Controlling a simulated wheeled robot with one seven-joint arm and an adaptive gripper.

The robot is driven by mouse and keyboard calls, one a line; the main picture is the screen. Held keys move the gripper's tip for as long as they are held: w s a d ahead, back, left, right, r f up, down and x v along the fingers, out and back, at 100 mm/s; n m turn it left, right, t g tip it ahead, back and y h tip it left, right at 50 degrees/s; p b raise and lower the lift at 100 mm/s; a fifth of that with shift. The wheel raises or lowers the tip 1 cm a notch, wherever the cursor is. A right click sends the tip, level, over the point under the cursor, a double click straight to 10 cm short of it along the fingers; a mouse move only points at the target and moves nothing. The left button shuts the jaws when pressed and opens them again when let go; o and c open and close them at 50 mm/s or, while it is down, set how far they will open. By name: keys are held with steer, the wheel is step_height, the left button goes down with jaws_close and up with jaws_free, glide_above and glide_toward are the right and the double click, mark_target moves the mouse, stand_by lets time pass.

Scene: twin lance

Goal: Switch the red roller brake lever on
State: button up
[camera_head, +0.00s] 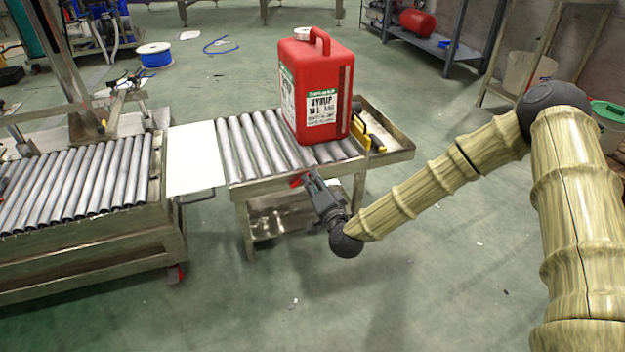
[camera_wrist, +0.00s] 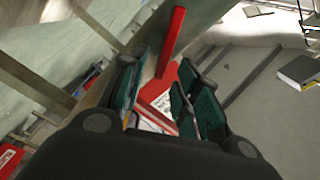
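The red roller brake lever (camera_head: 299,180) shows as a small red piece at the front edge of the roller table (camera_head: 241,191), partly hidden by my gripper (camera_head: 311,178). In the wrist view the lever (camera_wrist: 171,42) is a straight red bar, with more red parts below it. My gripper (camera_wrist: 165,78) has its dark green finger pads apart, with red showing in the gap between them. I cannot tell whether either finger touches the lever.
A large red syrup jerrycan (camera_head: 318,95) stands upright on the rollers just behind my gripper. A pale plate (camera_head: 197,160) bridges to another roller conveyor (camera_head: 85,185) on the left. A yellow-and-black tool (camera_head: 368,135) lies on the table's right end.

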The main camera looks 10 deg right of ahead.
steer(key=v, duration=1)
steer(key=s+a+f+n+g+p, duration=0.2)
steer(key=s+f+n+g+p, duration=0.55)
steer(key=s+f, duration=0.8)
steer(key=s+d+n+g+h+p, duration=0.1)
steer(key=s+d+g, duration=0.25)
steer(key=s, duration=0.45)
steer(key=s+d+f+g+h+p, duration=0.1)
steer(key=s+d+g+h+p, duration=0.15)
steer(key=s+d, duration=0.4)
steer(key=s+d+n+g, duration=0.1)
steer(key=s+d+g, duration=0.25)
steer(key=s, duration=0.65)
step_height(320, 180, up, 37)
steer(key=p, duration=3.8)
steer(key=shift+r+g, duration=0.15)
steer(key=shift+g, duration=0.15)
steer(key=shift+w+m+h, duration=0.15)
steer(key=shift+m+h, duration=0.1)
